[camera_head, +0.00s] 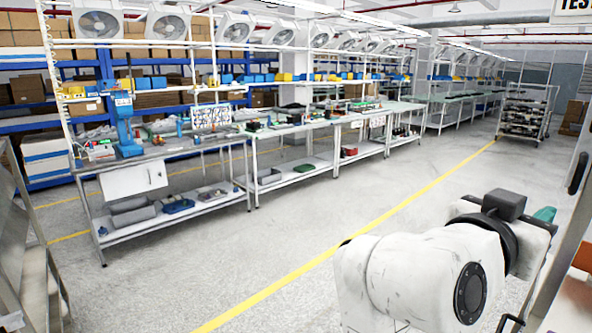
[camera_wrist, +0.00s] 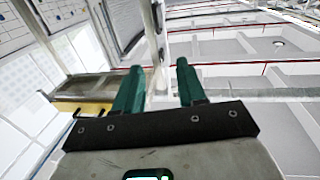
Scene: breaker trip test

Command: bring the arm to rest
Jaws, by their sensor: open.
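My gripper (camera_wrist: 158,85) shows in the wrist view with two green fingers spread apart and nothing between them. In the head view my white arm is folded at the lower right, and only a green part of the gripper (camera_head: 545,214) shows past the dark wrist. The fingers themselves are mostly hidden there. The wrist view looks tilted, with ceiling beams and red pipes at the right and pale panels at the left.
A long row of workbenches (camera_head: 170,148) with a blue press (camera_head: 124,120) stands at the left. A metal rack (camera_head: 525,112) stands at the back right. A metal frame (camera_head: 575,200) is close beside my arm at the right edge. The grey floor (camera_head: 270,240) with a yellow line is clear.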

